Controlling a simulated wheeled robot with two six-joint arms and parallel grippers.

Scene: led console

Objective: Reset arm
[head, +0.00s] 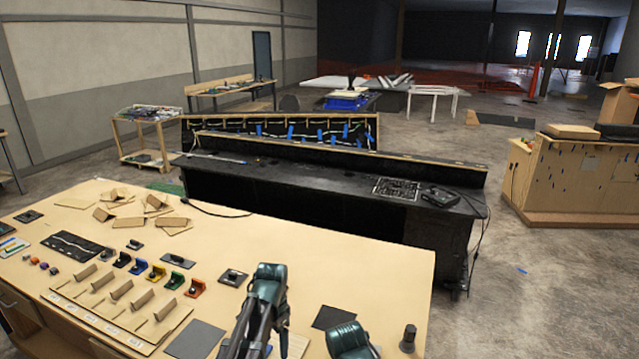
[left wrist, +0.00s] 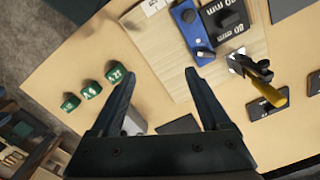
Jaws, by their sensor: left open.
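My left gripper (left wrist: 157,76) is open in the left wrist view, its two dark fingers spread with nothing held between them. It is over a light wooden tabletop (left wrist: 90,45). In the head view parts of my two teal arms rise at the bottom edge over the workbench (head: 330,262). Neither gripper's fingertips can be made out there, and my right gripper is not seen.
In the left wrist view several green labelled blocks (left wrist: 91,90) lie left of the fingers. A wooden board (left wrist: 160,40), a blue piece (left wrist: 192,26) and a yellow-handled tool (left wrist: 268,88) lie ahead and right. In the head view a slotted board (head: 118,300) and colored brackets (head: 156,272) occupy the bench's left.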

